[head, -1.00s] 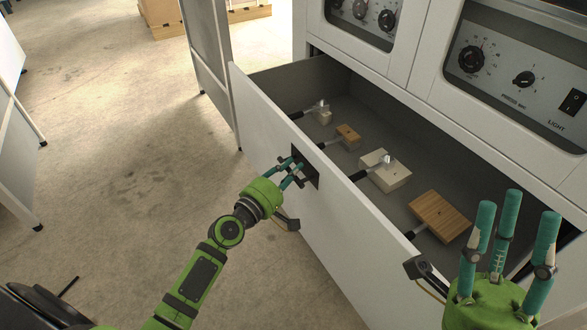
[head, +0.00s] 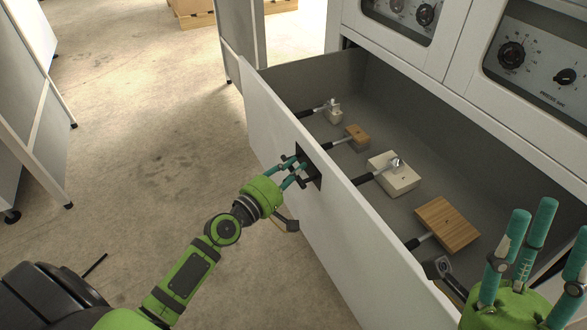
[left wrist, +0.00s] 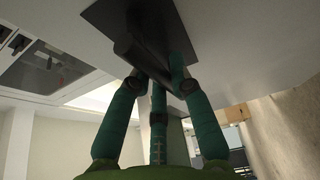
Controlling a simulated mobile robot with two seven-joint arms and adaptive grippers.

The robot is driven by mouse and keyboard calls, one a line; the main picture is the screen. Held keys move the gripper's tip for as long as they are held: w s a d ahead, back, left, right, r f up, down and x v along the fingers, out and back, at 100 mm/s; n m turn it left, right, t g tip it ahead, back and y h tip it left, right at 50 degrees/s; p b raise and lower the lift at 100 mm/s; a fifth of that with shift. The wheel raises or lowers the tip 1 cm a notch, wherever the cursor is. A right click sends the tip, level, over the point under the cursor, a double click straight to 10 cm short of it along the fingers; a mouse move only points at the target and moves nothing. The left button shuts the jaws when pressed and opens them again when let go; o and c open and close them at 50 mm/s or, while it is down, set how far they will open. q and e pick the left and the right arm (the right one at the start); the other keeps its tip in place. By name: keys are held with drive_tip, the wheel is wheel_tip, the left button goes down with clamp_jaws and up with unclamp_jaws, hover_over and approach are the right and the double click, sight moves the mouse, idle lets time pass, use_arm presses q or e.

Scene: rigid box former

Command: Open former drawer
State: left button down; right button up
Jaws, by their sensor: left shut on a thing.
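The former drawer (head: 265,125) is pulled well out of the white machine, and its inside shows. My left gripper (head: 294,170) is at the dark recessed handle (head: 311,168) in the drawer's front face, its teal fingers shut on it. The left wrist view shows the fingers (left wrist: 158,85) reaching up to the dark handle plate (left wrist: 140,30). Inside the drawer lie several mallet-like tools, among them a large wooden one (head: 447,223) and a white block (head: 394,174). My right gripper (head: 517,255) is at the lower right, fingers spread open and empty, near the drawer's near end.
The machine's control panels with dials (head: 511,55) stand above the drawer at the upper right. A grey panel on legs (head: 236,40) stands behind the drawer's far end. A pallet (head: 195,15) lies farther back. The concrete floor (head: 150,130) to the left is clear.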

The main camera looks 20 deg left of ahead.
use_arm(q)
drive_tip(key=c, duration=1.1)
unclamp_jaws()
drive_tip(key=v, duration=1.2)
